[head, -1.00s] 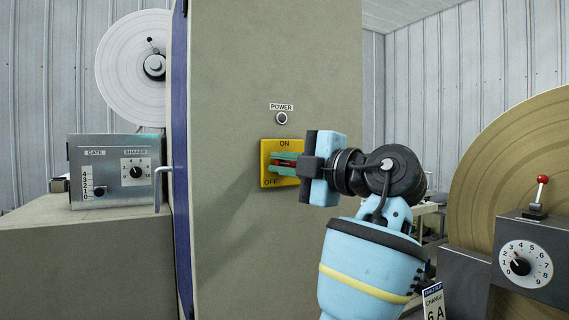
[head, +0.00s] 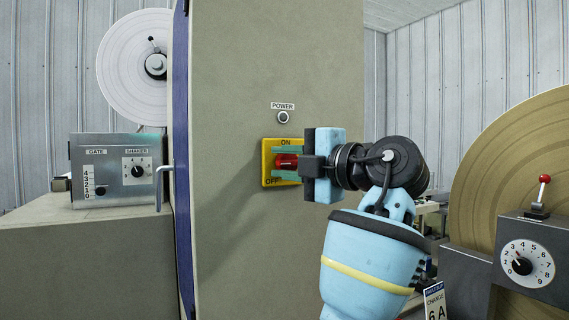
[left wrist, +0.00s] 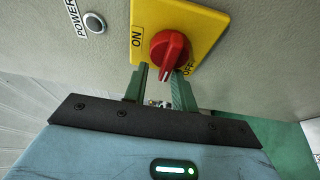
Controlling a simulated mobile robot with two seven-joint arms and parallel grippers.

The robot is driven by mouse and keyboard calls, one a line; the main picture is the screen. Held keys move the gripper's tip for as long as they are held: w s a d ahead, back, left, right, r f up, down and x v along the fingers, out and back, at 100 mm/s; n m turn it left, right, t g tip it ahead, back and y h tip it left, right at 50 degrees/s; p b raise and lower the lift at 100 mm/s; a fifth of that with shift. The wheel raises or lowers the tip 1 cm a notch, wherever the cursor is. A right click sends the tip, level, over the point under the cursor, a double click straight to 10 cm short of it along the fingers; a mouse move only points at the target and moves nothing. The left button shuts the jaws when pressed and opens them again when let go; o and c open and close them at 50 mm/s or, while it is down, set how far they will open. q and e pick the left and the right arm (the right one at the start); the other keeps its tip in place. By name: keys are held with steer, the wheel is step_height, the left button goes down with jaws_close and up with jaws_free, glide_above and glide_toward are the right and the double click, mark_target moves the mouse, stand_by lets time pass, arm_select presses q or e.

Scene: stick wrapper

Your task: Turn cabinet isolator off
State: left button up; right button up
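The isolator is a red rotary knob (head: 287,161) on a yellow plate (head: 267,163) on the cabinet's side (head: 225,110). ON is at the top of the plate and OFF at the lower left. My left gripper (head: 287,163) is in front of the plate, with green fingers spread above and below the knob. In the left wrist view, the red knob (left wrist: 168,50) shows beyond the fingers (left wrist: 161,88), with gaps beside it. Its white mark is between ON and OFF, closer to OFF. My right gripper is out of view.
A round POWER indicator (head: 283,117) is above the plate. A control box (head: 117,170) stands left of the cabinet, and a silver handle (head: 162,187) sticks out at the cabinet's left edge. A dial unit (head: 526,262) with a red-topped lever is at the right.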

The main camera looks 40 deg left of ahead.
arm_select(q)
steer(key=shift+w+f, duration=0.2)
steer(key=shift+w, duration=0.05)
steer(key=shift+s, duration=0.15)
steer(key=shift+d, duration=0.15)
steer(key=d, duration=0.7)
steer(key=shift+d+b, duration=0.25)
steer(key=shift+b, duration=0.05)
